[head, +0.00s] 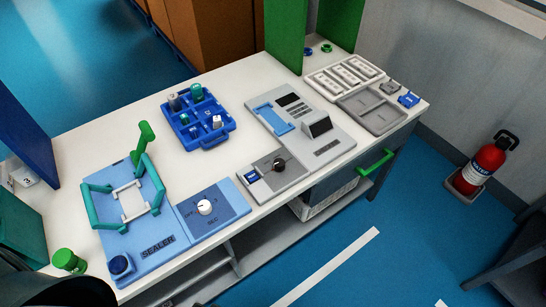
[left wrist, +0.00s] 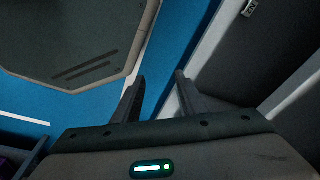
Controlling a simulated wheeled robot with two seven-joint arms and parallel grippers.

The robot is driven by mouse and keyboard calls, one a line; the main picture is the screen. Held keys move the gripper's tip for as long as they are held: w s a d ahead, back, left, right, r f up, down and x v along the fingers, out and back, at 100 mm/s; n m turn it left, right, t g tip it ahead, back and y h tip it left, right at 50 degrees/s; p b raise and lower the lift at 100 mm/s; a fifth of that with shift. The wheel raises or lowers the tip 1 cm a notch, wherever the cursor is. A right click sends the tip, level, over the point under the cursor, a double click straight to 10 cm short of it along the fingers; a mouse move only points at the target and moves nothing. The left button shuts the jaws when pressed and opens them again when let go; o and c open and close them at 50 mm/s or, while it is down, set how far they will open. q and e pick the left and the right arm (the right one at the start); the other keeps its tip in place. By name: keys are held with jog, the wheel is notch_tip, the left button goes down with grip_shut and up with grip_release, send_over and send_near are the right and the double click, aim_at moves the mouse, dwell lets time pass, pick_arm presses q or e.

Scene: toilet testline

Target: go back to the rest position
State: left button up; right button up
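My left gripper (left wrist: 158,92) shows in the left wrist view with its two dark fingers apart and nothing between them. Behind it are blue floor, a white strip and grey surfaces, not the tabletop objects. In the head view I cannot make out either gripper; a dark shape at the bottom left corner is cut off by the edge. My right gripper is not in view.
The white table (head: 105,140) carries a blue sealer (head: 155,245), a blue tray (head: 208,140) with small items, a grey device (head: 300,120) and a white-grey tray (head: 345,77). A fire extinguisher (head: 482,168) stands at right. Blue floor (head: 400,250) in front is mostly open.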

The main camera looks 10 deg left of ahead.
pick_arm(q)
jog(key=s+a+f+g+b, duration=0.1)
jog(key=s+a+f+b, duration=0.1)
jog(key=s+f, duration=1.2)
jog(key=shift+a+b, duration=0.3)
jog(key=shift+b, duration=0.25)
